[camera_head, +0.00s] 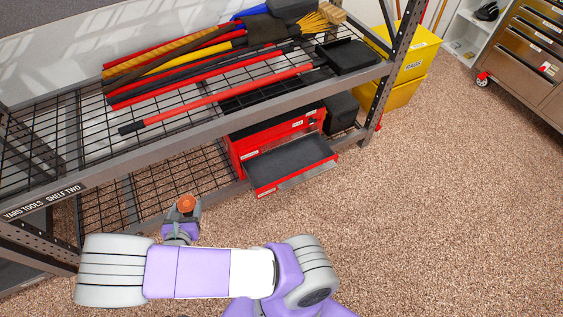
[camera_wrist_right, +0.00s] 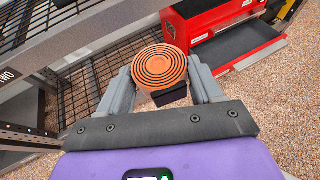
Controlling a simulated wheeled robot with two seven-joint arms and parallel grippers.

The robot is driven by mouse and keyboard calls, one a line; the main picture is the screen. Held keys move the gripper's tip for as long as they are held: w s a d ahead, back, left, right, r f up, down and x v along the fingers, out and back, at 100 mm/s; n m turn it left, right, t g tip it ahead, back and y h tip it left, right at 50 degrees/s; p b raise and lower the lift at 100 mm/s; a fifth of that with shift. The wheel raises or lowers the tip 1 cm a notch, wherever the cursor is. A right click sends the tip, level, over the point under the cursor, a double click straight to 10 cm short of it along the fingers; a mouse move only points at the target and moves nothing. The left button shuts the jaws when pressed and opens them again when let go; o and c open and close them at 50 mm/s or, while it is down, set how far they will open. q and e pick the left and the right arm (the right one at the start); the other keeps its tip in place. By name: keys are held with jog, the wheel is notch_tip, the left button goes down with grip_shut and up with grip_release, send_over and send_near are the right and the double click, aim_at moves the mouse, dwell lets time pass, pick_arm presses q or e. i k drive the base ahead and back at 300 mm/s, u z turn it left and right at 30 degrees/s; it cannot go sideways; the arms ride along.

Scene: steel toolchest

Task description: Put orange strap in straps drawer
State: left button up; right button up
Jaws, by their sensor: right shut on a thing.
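The orange strap (camera_wrist_right: 160,67) is a round coil with a dark part below it, and it sits between the two fingers of my right gripper (camera_wrist_right: 163,90) in the right wrist view. In the head view the strap (camera_head: 187,204) shows at the tip of my right gripper (camera_head: 184,213), low left of the red toolchest (camera_head: 275,139). The gripper is shut on the strap and holds it apart from the chest. A lower drawer (camera_head: 292,165) of the chest is pulled out and looks empty, with a dark liner. Its label is too small to read. My left gripper is not in view.
The chest stands on the lower wire shelf under an upper shelf (camera_head: 199,123) loaded with long-handled tools. A shelf post (camera_head: 388,75) stands right of the chest. Yellow bins (camera_head: 406,62) stand beyond it. The carpet in front of the drawer is clear.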

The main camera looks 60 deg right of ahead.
aim_at(289, 164)
jog(key=z, duration=3.55)
jog(key=i, duration=3.05)
jog(key=u, duration=4.75)
jog(key=i, duration=0.4)
jog(key=u, duration=0.05)
